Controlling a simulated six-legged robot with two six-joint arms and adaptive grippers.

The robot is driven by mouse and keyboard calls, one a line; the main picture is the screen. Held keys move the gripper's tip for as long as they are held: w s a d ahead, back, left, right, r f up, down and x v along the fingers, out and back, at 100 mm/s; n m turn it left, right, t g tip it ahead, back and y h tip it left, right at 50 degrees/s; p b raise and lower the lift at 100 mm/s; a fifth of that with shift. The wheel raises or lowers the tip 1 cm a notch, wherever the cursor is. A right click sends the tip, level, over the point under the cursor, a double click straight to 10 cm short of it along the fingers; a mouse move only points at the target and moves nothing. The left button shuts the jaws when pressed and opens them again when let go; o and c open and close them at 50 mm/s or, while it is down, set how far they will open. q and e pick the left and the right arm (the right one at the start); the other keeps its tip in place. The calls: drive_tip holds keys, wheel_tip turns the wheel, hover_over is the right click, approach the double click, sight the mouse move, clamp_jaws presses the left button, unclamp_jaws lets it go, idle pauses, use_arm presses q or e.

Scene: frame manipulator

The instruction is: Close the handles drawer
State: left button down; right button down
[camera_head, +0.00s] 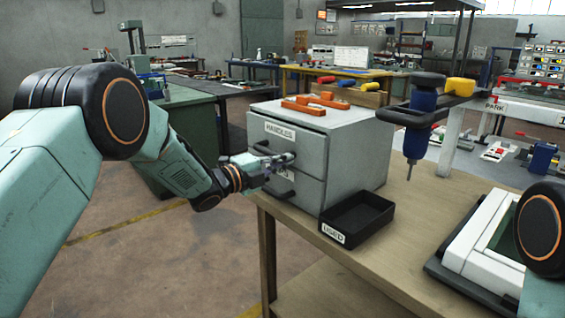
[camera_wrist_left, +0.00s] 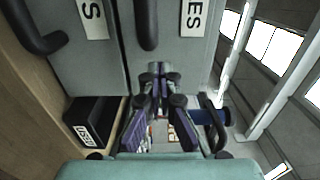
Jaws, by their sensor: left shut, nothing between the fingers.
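The grey two-drawer cabinet (camera_head: 358,155) stands on the wooden table. My right gripper is out of view.
The lower drawer (camera_head: 309,194) has a dark handle (camera_head: 284,190). A black USED tray (camera_head: 358,218) sits right of the cabinet. Orange handles (camera_head: 312,105) lie on top. A blue tool (camera_head: 419,125) hangs from a black holder. A white frame (camera_head: 487,243) lies at right.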

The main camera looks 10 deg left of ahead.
use_arm(q)
drive_tip(key=shift+s+a+n, duration=1.2)
drive_tip(key=shift+s+a, duration=2.2)
drive_tip(key=shift+s, duration=0.5)
drive_tip(key=s+a+f+n+g+y, duration=0.1)
drive_tip(key=s+f+n+g+y, duration=0.25)
drive_tip(key=s+f+n, duration=0.7)
drive_tip(key=s+f+n+g+y, duration=0.2)
drive_tip(key=s+f+n+y, duration=0.45)
drive_tip(key=f, duration=0.65)
drive_tip(key=s+f+n+g, duration=0.3)
drive_tip(key=s+f+g, duration=0.1)
drive_tip(key=s, duration=1.1)
drive_tip(key=s+a+f+n+g+y, duration=0.1)
drive_tip(key=s+f+n+g, duration=0.2)
drive_tip(key=s+f, duration=0.4)
drive_tip(key=s+g+p, duration=0.1)
drive_tip(key=s, duration=0.8)
drive_tip(key=shift+f+n+g, duration=0.15)
drive_tip(key=shift+n+g, duration=0.15)
drive_tip(key=shift+g, duration=0.05)
drive_tip(key=shift+a, duration=0.1)
